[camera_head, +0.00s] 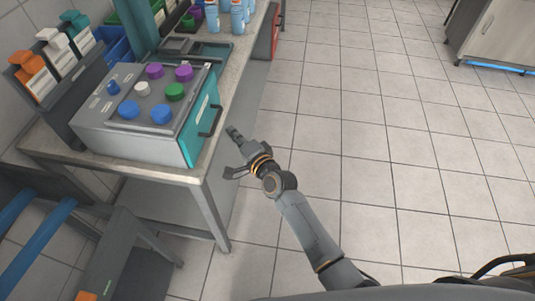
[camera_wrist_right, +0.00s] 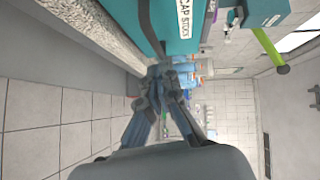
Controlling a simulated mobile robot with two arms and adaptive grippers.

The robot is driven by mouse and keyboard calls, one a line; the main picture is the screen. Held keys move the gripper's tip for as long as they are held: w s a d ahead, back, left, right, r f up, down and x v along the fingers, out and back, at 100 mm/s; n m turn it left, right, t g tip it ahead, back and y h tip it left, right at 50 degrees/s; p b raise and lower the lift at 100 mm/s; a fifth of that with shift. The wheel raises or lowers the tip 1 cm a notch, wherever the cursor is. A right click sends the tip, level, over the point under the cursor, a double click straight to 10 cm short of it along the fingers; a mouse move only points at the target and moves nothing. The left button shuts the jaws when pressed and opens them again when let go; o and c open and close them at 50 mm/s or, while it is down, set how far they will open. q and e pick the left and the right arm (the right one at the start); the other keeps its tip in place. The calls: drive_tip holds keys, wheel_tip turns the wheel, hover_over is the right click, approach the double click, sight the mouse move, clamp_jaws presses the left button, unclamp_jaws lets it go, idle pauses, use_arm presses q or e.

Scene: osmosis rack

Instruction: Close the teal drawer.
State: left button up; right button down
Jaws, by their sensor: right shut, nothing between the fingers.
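A grey box unit (camera_head: 112,140) sits on the bench, and the teal drawer (camera_head: 201,114) has its front on the unit's right side. A dark handle (camera_head: 217,120) stands out from that front. I cannot tell how far the front stands out from the box. The teal front also shows at the top of the right wrist view (camera_wrist_right: 185,38), with a white "CAP STOCK" label and part of the dark handle. My right gripper (camera_head: 232,152) is shut and empty, just right of the drawer front. Its fingers (camera_wrist_right: 163,84) show in the wrist view. My left gripper is out of view.
Colored caps (camera_head: 155,71) lie on the box top. The tiled floor (camera_head: 380,120) to the right is clear.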

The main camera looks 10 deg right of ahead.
drive_tip(key=v, duration=1)
drive_tip(key=s+d+f+n+g+h, duration=0.1)
drive_tip(key=s+d+f+n+g, duration=0.3)
drive_tip(key=f, duration=0.7)
drive_tip(key=s+d+f+n+g+h, duration=0.15)
drive_tip(key=s+f, duration=0.45)
drive_tip(key=f, duration=0.6)
drive_tip(key=s+d+f+n+g+h, duration=0.1)
drive_tip(key=s+d+f+g+h, duration=0.3)
drive_tip(key=f, duration=0.7)
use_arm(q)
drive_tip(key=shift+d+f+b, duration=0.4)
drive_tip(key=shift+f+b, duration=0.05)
use_arm(e)
drive_tip(key=s+d+f+n+g, duration=0.1)
drive_tip(key=s+d+f+n, duration=0.1)
drive_tip(key=s+f, duration=0.3)
drive_tip(key=s+d+f+n+g, duration=0.2)
drive_tip(key=s+d+f, duration=0.2)
drive_tip(key=s, duration=1)
drive_tip(key=s+d+f+n+g, duration=0.1)
drive_tip(key=s+d+f+n, duration=0.2)
drive_tip(key=s, duration=0.7)
wheel_tip(320, 180, down, 3)
drive_tip(key=shift+s+d+r+h, duration=0.2)
drive_tip(key=shift+d+h, duration=0.15)
drive_tip(key=shift+d, duration=0.65)
